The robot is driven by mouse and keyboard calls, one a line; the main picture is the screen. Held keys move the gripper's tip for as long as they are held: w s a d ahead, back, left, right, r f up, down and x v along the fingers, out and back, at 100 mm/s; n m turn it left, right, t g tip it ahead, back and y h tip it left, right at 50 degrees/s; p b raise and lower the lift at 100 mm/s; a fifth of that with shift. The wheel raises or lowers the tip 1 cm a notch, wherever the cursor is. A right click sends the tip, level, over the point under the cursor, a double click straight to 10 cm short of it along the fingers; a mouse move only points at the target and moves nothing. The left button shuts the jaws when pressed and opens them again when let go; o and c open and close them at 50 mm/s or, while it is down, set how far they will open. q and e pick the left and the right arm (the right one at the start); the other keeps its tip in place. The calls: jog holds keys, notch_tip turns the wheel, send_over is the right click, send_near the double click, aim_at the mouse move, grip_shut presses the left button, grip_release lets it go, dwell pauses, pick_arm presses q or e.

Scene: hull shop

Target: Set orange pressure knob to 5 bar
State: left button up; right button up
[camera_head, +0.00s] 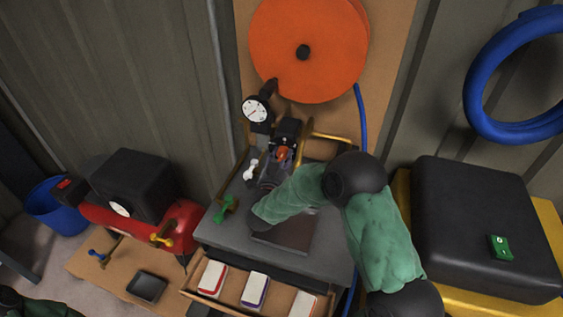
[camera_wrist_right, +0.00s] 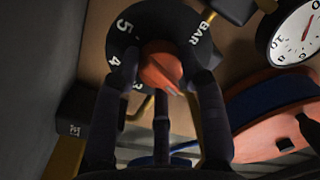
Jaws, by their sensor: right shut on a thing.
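The orange pressure knob (camera_wrist_right: 158,66) sits on a black dial (camera_wrist_right: 127,28) printed with 3, 4, 5 and BAR in the right wrist view. A pale mark on the knob's edge faces the lower right in that view, away from the 5. My right gripper (camera_wrist_right: 160,72) is shut on the knob, with fingers on both sides. In the head view the orange knob (camera_head: 283,153) is small and partly hidden by my right gripper (camera_head: 280,163). A round white gauge (camera_head: 256,110) stands just left of it; the gauge (camera_wrist_right: 297,34) also shows at the wrist view's right.
An orange hose reel (camera_head: 325,45) hangs above, with a blue hose (camera_head: 361,115) running down on the right. A grey bench top (camera_head: 225,235) lies below, with a green-handled valve (camera_head: 225,209). A red compressor (camera_head: 185,218) stands at left.

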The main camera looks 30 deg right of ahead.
jog(key=shift+d+r+m+b, duration=0.1)
jog(key=shift+r+m+b, duration=0.1)
jog(key=shift+m, duration=0.5)
jog(key=shift+r+m+b, duration=0.1)
jog(key=shift+m+b, duration=0.1)
jog(key=shift+m, duration=0.5)
jog(key=shift+h, duration=0.3)
jog(key=o, duration=1.1)
jog(key=shift+o, duration=0.2)
jog(key=shift+f, duration=0.1)
jog(key=shift+f, duration=0.1)
jog(key=shift+s+a, duration=0.2)
jog(key=v, duration=0.9)
jog(key=shift+s+a, duration=0.3)
jog(key=shift+v, duration=0.85)
jog(key=shift+d, duration=0.1)
